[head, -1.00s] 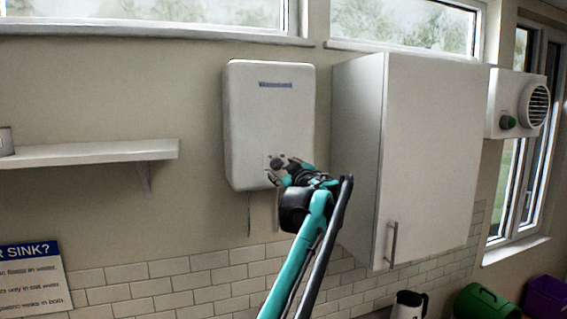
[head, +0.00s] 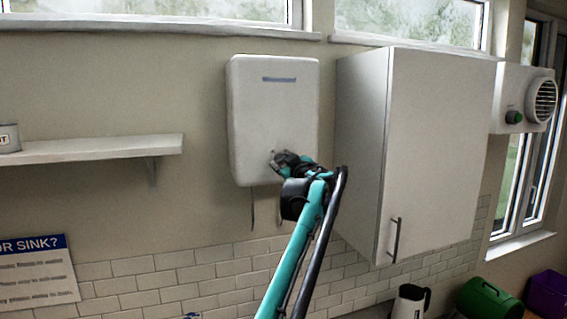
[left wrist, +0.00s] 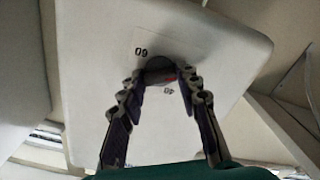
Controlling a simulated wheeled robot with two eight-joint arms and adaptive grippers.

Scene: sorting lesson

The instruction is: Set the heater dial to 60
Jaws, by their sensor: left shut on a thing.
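The white heater (head: 274,112) hangs on the wall in the head view, left of the cabinet. My left gripper (head: 278,160) is at its lower front. In the left wrist view, the dark round dial (left wrist: 160,66) sits on the heater's white face (left wrist: 205,45), between the fingertips of my left gripper (left wrist: 161,80). The fingers are shut on the dial. A red mark shows on the dial's lower right side, nearer the printed 40 (left wrist: 168,90) than the 60 (left wrist: 141,51). The gripper hides the dial in the head view. My right gripper is not in view.
A white cabinet (head: 440,150) stands out from the wall close right of the heater. A shelf (head: 95,150) is at the left. Tiles and a sign (head: 40,275) are below.

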